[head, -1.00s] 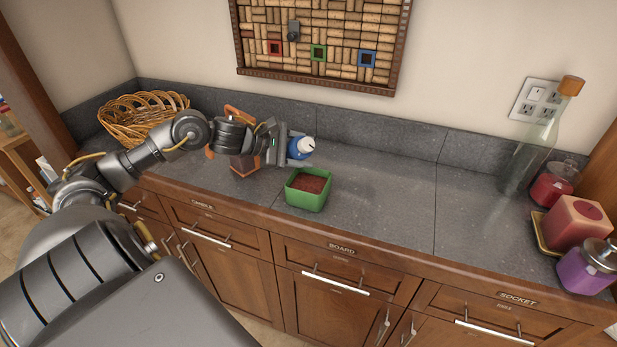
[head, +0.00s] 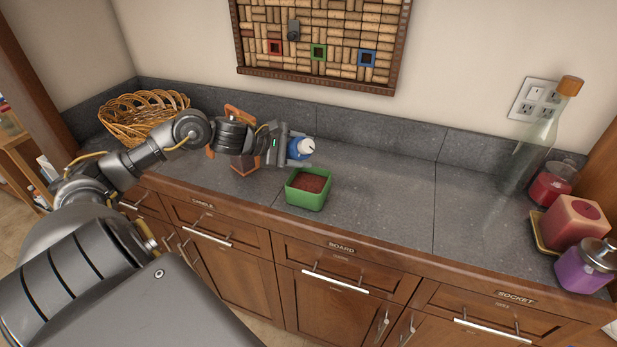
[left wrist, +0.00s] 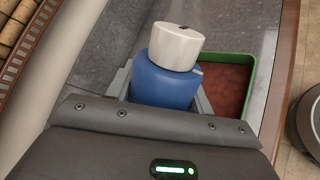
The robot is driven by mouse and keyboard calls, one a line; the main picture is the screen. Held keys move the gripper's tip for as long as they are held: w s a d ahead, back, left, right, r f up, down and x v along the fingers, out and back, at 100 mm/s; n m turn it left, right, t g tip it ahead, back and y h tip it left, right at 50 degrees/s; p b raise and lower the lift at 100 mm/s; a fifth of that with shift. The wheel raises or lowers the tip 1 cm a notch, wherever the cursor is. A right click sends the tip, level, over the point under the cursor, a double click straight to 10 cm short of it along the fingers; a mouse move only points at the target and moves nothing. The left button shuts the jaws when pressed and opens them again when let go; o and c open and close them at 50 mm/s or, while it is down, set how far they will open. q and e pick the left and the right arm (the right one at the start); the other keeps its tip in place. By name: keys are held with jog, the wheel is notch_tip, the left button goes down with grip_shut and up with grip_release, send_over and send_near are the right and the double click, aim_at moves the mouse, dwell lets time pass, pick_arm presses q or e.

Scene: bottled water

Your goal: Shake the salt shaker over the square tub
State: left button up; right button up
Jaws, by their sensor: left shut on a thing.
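The salt shaker (head: 298,149) is blue with a white cap and is held by my left gripper (head: 292,147). In the head view it lies tilted on its side, cap toward the right, above the far side of the square tub. The square tub (head: 308,201) is green, holds a reddish-brown fill, and stands on the counter. In the left wrist view the shaker (left wrist: 165,80) is between my fingers, and the tub (left wrist: 248,72) shows behind it to the right. My right gripper is not in view.
A wicker basket (head: 140,118) stands at the back left of the counter (head: 400,190). An orange-brown object (head: 243,163) is partly hidden behind my left wrist. A tall bottle (head: 530,150), a pink candle (head: 575,222) and a purple jar (head: 585,268) stand at the right. The middle right is clear.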

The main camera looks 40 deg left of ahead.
pick_arm(q)
jog(key=shift+a+p, duration=0.1)
jog(key=shift+p, duration=0.4)
dwell(0.6)
jog(key=shift+a+r+m+y+p, duration=0.1)
jog(key=shift+r+m+y+p, duration=0.1)
jog(key=shift+m+y+p, duration=0.4)
dwell(0.6)
jog(key=shift+a+r+y+p, duration=0.1)
jog(key=shift+r+y+p, duration=0.2)
jog(key=shift+p, duration=0.7)
dwell(0.5)
jog(key=shift+a+r+m+y+p, duration=0.1)
jog(key=shift+r+m+y+p, duration=0.25)
jog(key=shift+p, duration=0.8)
dwell(0.8)
jog(key=shift+w+f+b, duration=0.1)
jog(key=shift+f+b, duration=0.1)
jog(key=shift+b, duration=0.15)
jog(key=shift+a+f+m+y+b, duration=0.25)
jog(key=shift+m+y+b, duration=0.25)
jog(key=shift+b, duration=1.1)
dwell(0.3)
